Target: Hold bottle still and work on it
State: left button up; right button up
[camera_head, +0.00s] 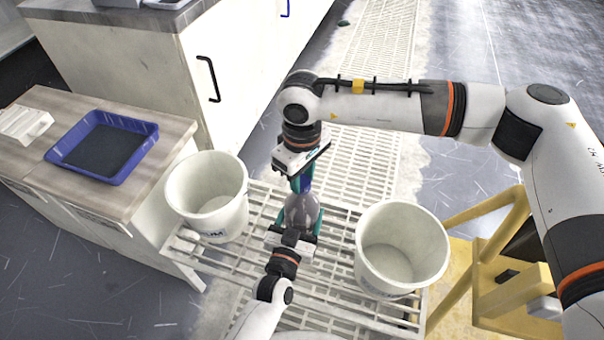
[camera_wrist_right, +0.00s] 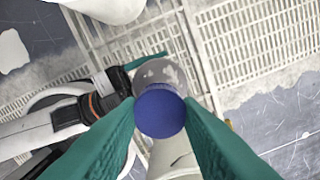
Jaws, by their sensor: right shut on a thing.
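A grey, see-through bottle (camera_head: 301,212) stands upright above a white slatted rack (camera_head: 340,262), between two buckets. Its blue cap (camera_wrist_right: 160,113) faces my right wrist camera, with the grey bottle body (camera_wrist_right: 163,73) behind it. My right gripper (camera_head: 303,184) comes down from above and is shut on the cap, one green finger on each side. My left gripper (camera_head: 294,226) reaches in from below in the head view. Its green fingers lie on both sides of the bottle body, close around it. The bottle's base is hidden by the left gripper.
A white bucket (camera_head: 207,193) stands left of the bottle and another white bucket (camera_head: 402,248) stands close on the right. A blue tray (camera_head: 104,146) lies on the left cabinet top. A yellow frame (camera_head: 485,262) stands at the right.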

aim_at(302, 180)
jog(key=shift+r, duration=0.2)
dwell(0.6)
jog(key=shift+r, duration=0.95)
jog(key=shift+r, duration=2)
pick_arm(q)
jog(key=o, duration=1.9)
jog(key=shift+o, duration=0.2)
